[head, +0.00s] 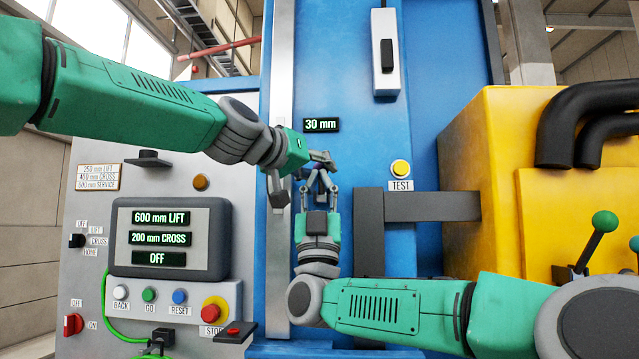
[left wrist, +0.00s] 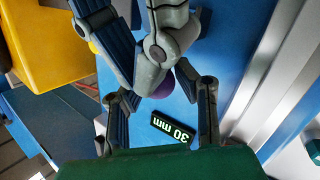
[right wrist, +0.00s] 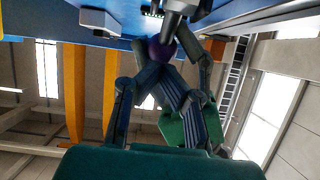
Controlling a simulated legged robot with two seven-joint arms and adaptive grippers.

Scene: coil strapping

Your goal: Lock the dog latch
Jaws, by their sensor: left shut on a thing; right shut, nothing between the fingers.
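A grey metal lever part with a purple knob (left wrist: 160,88), which looks like the dog latch, shows between the fingers in the left wrist view. The purple knob (right wrist: 161,48) also shows at the top of the right wrist view, just beyond the right fingertips. My left gripper (head: 300,172) is at the blue panel below the 30 mm display and is shut on the latch lever. My right gripper (head: 321,178) is shut and empty, pointing up beside it; its fingers are close to the knob. In the head view the grippers hide most of the latch, so its angle cannot be told.
A 30 mm display (head: 321,125) sits just above the grippers. A yellow TEST button (head: 400,168) is to the right, above a dark bracket (head: 430,206). A control panel (head: 169,237) stands left, a yellow housing (head: 480,140) right. The grippers are very close together.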

